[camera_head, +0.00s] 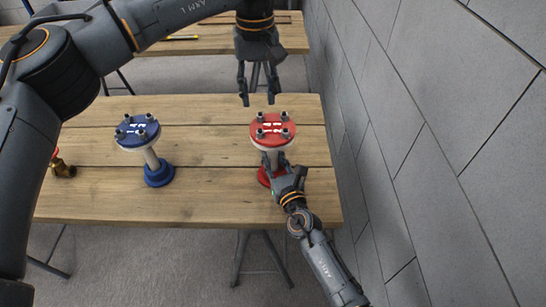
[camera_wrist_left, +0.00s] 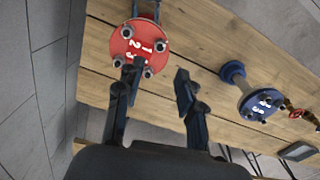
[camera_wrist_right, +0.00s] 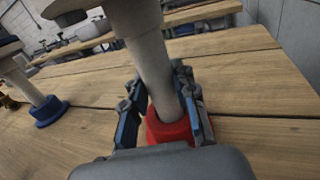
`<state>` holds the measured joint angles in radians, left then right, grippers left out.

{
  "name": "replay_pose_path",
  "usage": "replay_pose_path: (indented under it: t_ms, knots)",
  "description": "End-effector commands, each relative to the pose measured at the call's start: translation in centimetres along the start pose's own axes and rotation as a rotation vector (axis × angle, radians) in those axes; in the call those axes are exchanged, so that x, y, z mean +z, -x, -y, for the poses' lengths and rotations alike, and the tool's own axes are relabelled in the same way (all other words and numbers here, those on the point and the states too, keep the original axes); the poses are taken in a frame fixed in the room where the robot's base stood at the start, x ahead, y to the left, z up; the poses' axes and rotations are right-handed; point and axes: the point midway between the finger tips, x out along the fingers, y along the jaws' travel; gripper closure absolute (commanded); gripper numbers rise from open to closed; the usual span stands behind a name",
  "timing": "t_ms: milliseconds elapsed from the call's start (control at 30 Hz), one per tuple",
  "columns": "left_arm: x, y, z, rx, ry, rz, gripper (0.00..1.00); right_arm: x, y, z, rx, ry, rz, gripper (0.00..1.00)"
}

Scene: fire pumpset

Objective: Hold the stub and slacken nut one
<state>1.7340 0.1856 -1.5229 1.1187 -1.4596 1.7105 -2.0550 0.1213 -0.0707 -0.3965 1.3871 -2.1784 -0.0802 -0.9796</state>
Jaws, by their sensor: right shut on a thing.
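The red flanged stub (camera_head: 272,129) stands upright on the wooden table, with numbered marks and several nuts (camera_head: 285,115) on its top plate. My right gripper (camera_head: 275,163) is shut around its pale pipe, just above the red base; the right wrist view shows the pipe (camera_wrist_right: 155,70) between the fingers. My left gripper (camera_head: 244,98) hangs open and empty above and behind the red plate. In the left wrist view the red plate (camera_wrist_left: 138,45) shows beyond the left fingertips, apart from them. I cannot tell which nut is number one in the head view.
A blue flanged stub (camera_head: 137,132) stands to the left on the same table (camera_head: 215,175). A brass valve with a red part (camera_head: 62,168) is at the far left. A grey wall (camera_head: 420,120) rises close on the right. Another table (camera_head: 210,40) stands behind.

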Motion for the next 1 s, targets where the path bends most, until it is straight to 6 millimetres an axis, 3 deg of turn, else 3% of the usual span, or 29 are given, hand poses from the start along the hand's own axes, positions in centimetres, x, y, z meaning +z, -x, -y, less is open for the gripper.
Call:
replay_pose_path:
  t_ms: [433,1000]
  knots:
    - [0.4,0.1,-0.1,-0.012,0.007,-0.024,0.59,0.0,0.0,0.0,0.0,0.0,-0.001,1.0]
    - [5.4,1.7,-0.7,-0.032,0.133,-0.381,0.59,-0.1,0.0,0.0,0.0,0.0,-0.001,1.0]
